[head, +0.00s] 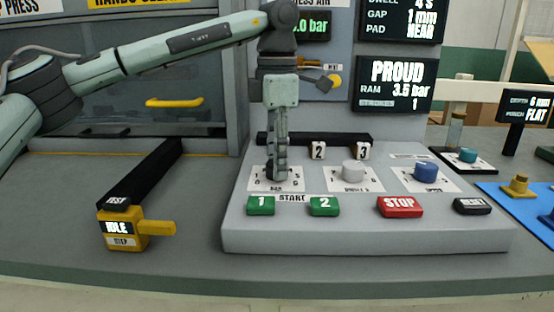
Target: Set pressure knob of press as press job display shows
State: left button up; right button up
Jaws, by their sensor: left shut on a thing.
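My left gripper (277,174) points down onto the leftmost dial plate (296,184) of the press control box. It is shut on the knob there, which its fingers mostly hide; the label below reads "BAR". The knob's pointer cannot be read. The job display (402,18) at the top is cut off by the frame; it shows "DWELL 4 S", "GAP 1 mm" and "PAD NEAR". No pressure line of it is in view. The display below (395,84) reads "PROUD", "RAM 3.5 bar" and "1". A green readout (311,27) ending in ".0 bar" is partly behind my arm. My right gripper is out of view.
The control box (365,238) also has a grey knob (353,170), a blue knob (425,170), green start buttons (324,207), a red STOP button (400,207) and a black button (472,206). Bench front is clear.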

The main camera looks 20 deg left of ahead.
pick_arm(q)
jog(key=shift+n, duration=1.9)
jog(key=o, duration=1.2)
jog(key=shift+c, duration=0.2)
notch_tip(320, 180, up, 12)
